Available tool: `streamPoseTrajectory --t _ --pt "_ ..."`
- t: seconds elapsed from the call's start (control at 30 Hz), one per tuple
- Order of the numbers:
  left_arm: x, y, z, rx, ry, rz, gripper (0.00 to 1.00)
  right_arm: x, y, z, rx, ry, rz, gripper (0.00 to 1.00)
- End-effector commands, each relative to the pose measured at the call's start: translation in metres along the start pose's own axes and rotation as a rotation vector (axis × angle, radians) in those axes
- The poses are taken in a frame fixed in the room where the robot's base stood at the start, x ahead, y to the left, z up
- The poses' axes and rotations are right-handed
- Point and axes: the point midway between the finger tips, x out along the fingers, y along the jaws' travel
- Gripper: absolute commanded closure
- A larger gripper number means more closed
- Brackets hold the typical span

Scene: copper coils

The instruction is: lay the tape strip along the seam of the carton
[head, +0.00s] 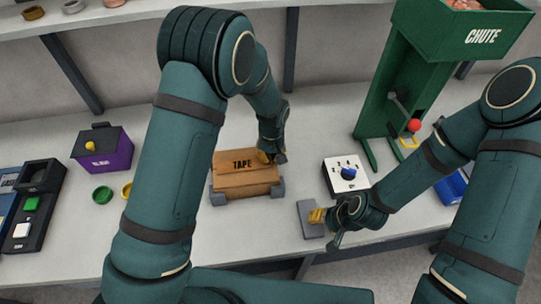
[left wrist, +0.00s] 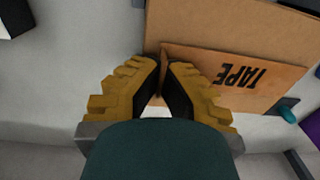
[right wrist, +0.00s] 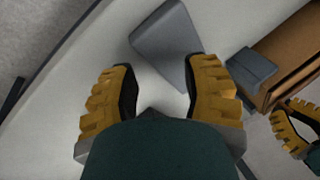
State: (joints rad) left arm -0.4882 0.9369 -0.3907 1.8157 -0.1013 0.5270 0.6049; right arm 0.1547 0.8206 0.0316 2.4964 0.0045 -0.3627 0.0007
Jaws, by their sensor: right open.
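The brown carton (head: 228,191) sits on the bench between grey holders. A tan strip marked TAPE (head: 232,165) lies over its top; it also shows in the left wrist view (left wrist: 205,60). My left gripper (head: 268,157) is at the right end of the strip in the head view. In the left wrist view its fingertips (left wrist: 162,68) are nearly together at the strip's edge, with the edge between them. My right gripper (right wrist: 160,65) is open and empty, beside a grey block (right wrist: 165,35). The seam is hidden under the strip.
Right of the carton is a white dial box (head: 337,168) with a blue knob. A green chute (head: 385,95) stands behind it. To the left are a purple bin (head: 117,153), a green ring (head: 102,195) and a button panel (head: 40,205). Bench is clear in front of the carton.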

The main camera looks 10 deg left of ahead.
Motion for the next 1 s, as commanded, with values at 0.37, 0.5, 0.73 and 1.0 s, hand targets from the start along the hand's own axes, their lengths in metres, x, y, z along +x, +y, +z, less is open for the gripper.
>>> streamPoseTrajectory --t 0.37,0.5,0.73,1.0 --pt "-0.0002 0.0 -0.0001 0.0 0.0 0.0 1.0 -0.0001 -0.0001 0.0 0.0 0.0 0.0 0.53" --pt "0.0007 0.0001 0.0 0.0 0.0 0.0 1.0 0.0006 0.0002 0.0001 0.0 0.0 0.0 0.53" --pt "0.0029 0.0001 0.0 0.0 0.0 0.0 1.0 0.0022 0.0009 0.0003 0.0 0.0 0.0 0.53" --pt "0.0051 0.0002 0.0 0.0 0.0 0.0 0.95 0.0039 0.0015 0.0005 0.0 0.0 0.0 0.53"
